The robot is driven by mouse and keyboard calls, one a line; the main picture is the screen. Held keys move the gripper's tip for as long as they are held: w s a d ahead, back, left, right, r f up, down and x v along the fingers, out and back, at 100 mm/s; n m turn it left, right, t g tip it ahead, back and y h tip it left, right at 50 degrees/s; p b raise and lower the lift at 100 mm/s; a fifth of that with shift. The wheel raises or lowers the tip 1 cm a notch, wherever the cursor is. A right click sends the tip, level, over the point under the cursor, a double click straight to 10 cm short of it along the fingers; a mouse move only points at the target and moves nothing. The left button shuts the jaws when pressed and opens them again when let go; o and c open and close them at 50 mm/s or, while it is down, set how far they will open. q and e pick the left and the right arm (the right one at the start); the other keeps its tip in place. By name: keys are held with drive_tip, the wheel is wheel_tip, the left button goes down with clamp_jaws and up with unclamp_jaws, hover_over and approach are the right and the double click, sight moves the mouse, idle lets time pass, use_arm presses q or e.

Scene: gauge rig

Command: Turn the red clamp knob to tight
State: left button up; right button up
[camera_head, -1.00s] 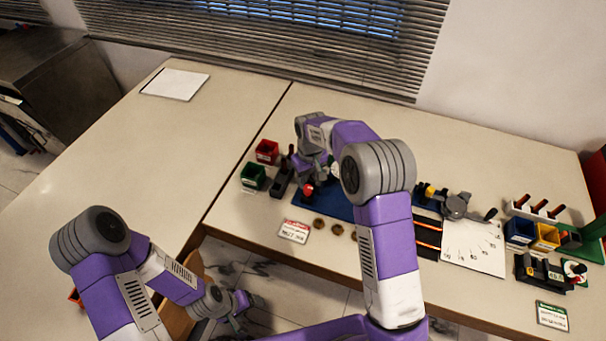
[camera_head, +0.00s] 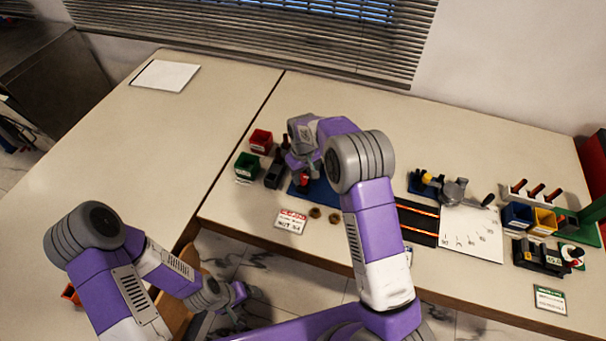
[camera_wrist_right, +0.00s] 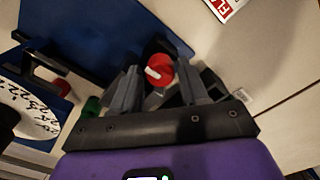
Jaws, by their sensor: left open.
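The red clamp knob (camera_wrist_right: 159,70), with a white pointer mark, lies between the fingertips of my right gripper (camera_wrist_right: 158,72) in the right wrist view. A small gap shows on each side of it, so the jaws look open around or just above it. In the head view the knob (camera_head: 303,180) is partly hidden under my right gripper (camera_head: 301,168), at the left end of the blue board (camera_head: 322,193). My left gripper (camera_head: 238,298) is open and empty, low beside the table's front edge.
A red bin (camera_head: 260,140), a green bin (camera_head: 247,166) and a dark block (camera_head: 275,172) stand left of the knob. A red-and-white card (camera_head: 291,221) and brass pieces (camera_head: 315,212) lie in front. A gauge sheet (camera_head: 472,234) lies right. The left table is mostly clear.

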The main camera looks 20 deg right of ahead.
sight(303, 177)
drive_tip(key=c, duration=0.7)
drive_tip(key=shift+m, duration=0.6)
drive_tip(key=o, duration=0.7)
drive_tip(key=shift+o, duration=0.2)
drive_tip(key=shift+r, duration=0.1)
wheel_tip(303, 177, up, 8)
drive_tip(key=shift+f+p, duration=0.25)
drive_tip(key=shift+p, duration=0.55)
